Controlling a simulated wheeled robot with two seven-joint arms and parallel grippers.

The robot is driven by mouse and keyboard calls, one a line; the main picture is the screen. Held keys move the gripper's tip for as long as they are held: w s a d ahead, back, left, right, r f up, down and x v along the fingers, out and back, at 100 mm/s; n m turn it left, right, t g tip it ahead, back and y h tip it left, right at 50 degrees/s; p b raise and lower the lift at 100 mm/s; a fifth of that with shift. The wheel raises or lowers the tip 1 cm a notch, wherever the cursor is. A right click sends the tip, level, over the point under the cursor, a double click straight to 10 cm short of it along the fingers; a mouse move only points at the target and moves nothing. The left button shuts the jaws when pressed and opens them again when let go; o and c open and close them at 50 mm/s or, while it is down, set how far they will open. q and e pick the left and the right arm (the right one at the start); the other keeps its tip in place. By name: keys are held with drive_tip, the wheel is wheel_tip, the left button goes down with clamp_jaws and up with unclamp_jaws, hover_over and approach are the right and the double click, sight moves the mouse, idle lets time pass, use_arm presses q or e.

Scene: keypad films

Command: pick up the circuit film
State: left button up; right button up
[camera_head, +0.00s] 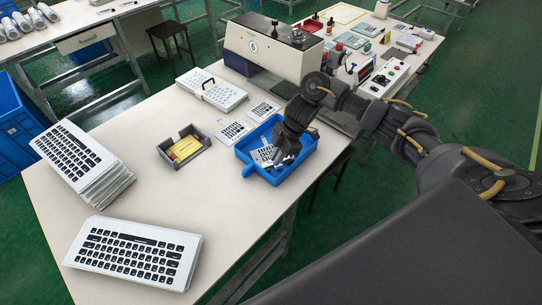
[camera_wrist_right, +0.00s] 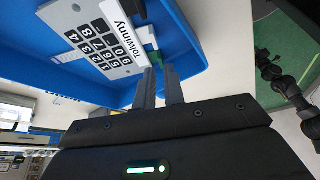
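In the head view my right gripper (camera_head: 284,160) reaches down into the blue tray (camera_head: 301,158), over white films with black keys (camera_head: 263,155). In the right wrist view a white film with black number keys and a "Tolwinny" label (camera_wrist_right: 106,44) is in the blue tray (camera_wrist_right: 40,62). A small green piece (camera_wrist_right: 151,58) shows at the film's edge, by my fingertips (camera_wrist_right: 161,72). The two fingers are close together with a narrow gap between them. I cannot tell whether they touch the film. My left gripper is not in view.
A grey box with yellow pieces (camera_head: 185,148) stands left of the tray. Keyboard-like stacks (camera_head: 80,163) and (camera_head: 135,251) lie at the left and front. Flat keypad sheets (camera_head: 234,131) lie behind the tray. A cream machine (camera_head: 270,58) stands at the back.

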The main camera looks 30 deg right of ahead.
drive_tip(key=x, duration=0.5)
drive_tip(key=shift+d, duration=0.1)
clamp_jaws()
wheel_tip(320, 180, up, 10)
drive_tip(key=p, duration=0.1)
wheel_tip(320, 180, up, 8)
drive_tip(key=m+t+b, duration=0.1)
drive_tip(key=m+b, duration=0.1)
drive_tip(key=m, duration=0.1)
hover_over(272, 171)
drive_tip(key=a, duration=0.3)
drive_tip(key=s+r+m+t, duration=0.1)
drive_tip(key=s+r+m, duration=0.2)
drive_tip(key=s, duration=0.5)
drive_tip(key=shift+a+h+b, duration=0.3)
drive_tip(key=shift+a+b, duration=0.1)
drive_tip(key=shift+a, duration=0.05)
drive_tip(key=shift+a+r, duration=0.1)
drive_tip(key=shift+a, duration=0.05)
